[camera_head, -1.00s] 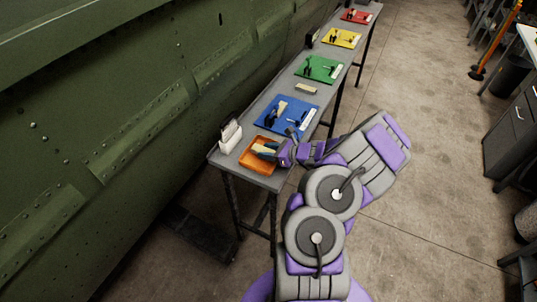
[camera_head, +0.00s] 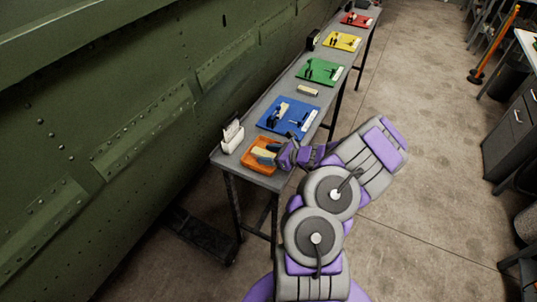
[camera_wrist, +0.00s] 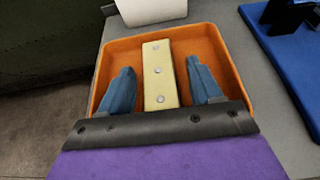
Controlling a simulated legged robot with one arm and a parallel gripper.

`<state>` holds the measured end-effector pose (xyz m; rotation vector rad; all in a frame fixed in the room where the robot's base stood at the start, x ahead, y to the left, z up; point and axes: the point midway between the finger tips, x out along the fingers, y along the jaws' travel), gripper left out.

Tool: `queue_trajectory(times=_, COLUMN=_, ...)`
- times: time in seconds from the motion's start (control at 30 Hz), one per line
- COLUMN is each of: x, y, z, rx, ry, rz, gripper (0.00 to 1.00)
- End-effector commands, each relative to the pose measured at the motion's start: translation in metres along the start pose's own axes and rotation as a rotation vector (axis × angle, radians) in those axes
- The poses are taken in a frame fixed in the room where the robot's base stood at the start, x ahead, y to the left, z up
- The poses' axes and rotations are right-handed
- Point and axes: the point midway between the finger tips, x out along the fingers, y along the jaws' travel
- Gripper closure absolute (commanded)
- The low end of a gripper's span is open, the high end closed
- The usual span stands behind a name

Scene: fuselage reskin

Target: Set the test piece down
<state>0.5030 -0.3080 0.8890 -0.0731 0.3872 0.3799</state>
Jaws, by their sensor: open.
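The test piece (camera_wrist: 160,75) is a pale yellow bar with several round metal fasteners along it. In the wrist view it lies lengthwise in the orange tray (camera_wrist: 222,42), and its near end is hidden behind my gripper's dark edge. My gripper (camera_wrist: 160,80) is open, with one blue finger on each side of the bar and a visible gap to both. In the head view the orange tray (camera_head: 249,159) is at the near end of the grey table, with my gripper (camera_head: 265,153) over it.
A white holder (camera_head: 232,138) stands beside the tray. Blue (camera_head: 274,122), green (camera_head: 308,73), yellow (camera_head: 332,39) and red (camera_head: 349,18) mats with tools run along the table (camera_head: 270,182). A small pale block (camera_head: 307,90) lies between mats. The green fuselage wall (camera_head: 120,110) borders the left.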

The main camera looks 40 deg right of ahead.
Motion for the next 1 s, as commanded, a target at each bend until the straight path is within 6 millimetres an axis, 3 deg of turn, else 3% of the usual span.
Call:
queue_trajectory(times=0.27, x=-0.009, y=-0.001, z=0.003, rx=0.000, ry=0.002, rz=-0.002, gripper=0.32)
queue_trajectory(times=0.7, x=-0.091, y=0.001, z=0.004, rx=-0.001, ry=0.002, rz=-0.004, gripper=0.32)
queue_trajectory(times=1.0, x=-0.118, y=0.003, z=0.006, rx=-0.007, ry=0.001, rz=0.005, gripper=0.32)
